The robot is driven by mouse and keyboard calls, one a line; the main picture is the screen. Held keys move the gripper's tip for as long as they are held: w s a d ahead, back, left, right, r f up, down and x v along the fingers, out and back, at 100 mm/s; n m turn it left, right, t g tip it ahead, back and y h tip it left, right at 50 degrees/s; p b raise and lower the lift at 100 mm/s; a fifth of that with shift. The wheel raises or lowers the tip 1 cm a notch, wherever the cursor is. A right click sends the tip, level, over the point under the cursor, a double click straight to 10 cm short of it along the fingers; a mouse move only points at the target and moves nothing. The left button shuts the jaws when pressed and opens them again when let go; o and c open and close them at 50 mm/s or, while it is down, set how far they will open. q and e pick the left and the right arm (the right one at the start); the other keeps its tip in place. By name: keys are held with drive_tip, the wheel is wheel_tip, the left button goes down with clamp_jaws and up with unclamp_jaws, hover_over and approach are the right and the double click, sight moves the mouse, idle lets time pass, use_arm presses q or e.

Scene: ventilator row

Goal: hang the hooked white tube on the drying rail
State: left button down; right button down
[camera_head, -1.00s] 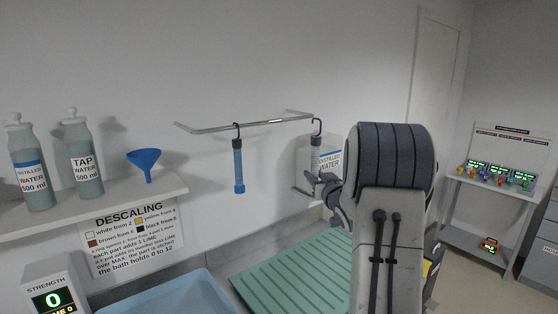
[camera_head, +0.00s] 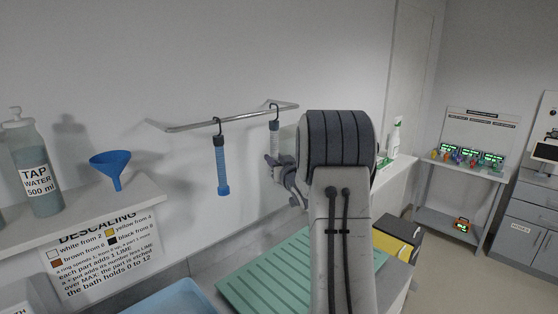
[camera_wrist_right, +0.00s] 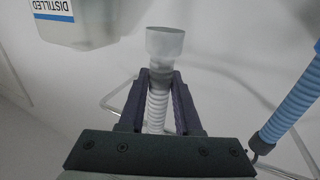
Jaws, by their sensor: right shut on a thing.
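The white ribbed tube (camera_head: 275,138) is upright in the head view, with a dark collar and a black hook at its top. Its hook overlaps the drying rail (camera_head: 240,115) near the right end; I cannot tell whether it bears on the rail. My right gripper (camera_head: 273,163) is shut on the tube's lower part. In the right wrist view its fingers (camera_wrist_right: 160,85) flank the white tube (camera_wrist_right: 158,105), whose pale wide end (camera_wrist_right: 165,45) sticks out beyond them. The hook is hidden there. My left gripper is not in view.
A blue tube (camera_head: 222,165) hangs from the rail to the left; it also shows in the wrist view (camera_wrist_right: 290,105). A bottle labelled DISTILLED (camera_wrist_right: 75,20) is close to the gripper. A shelf (camera_head: 100,212) holds a blue funnel (camera_head: 110,165). A green ribbed mat (camera_head: 265,275) lies below.

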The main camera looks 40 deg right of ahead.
drive_tip(key=shift+w+a+f, duration=0.1)
drive_tip(key=shift+w+f, duration=0.2)
drive_tip(key=shift+w, duration=0.6)
drive_tip(key=shift+w+a+f, duration=0.1)
drive_tip(key=shift+w+f, duration=0.2)
drive_tip(key=shift+w, duration=0.55)
drive_tip(key=shift+w+f, duration=0.3)
drive_tip(key=shift+w, duration=0.6)
drive_tip(key=c, duration=0.5)
unclamp_jaws()
drive_tip(key=shift+s+f, duration=0.1)
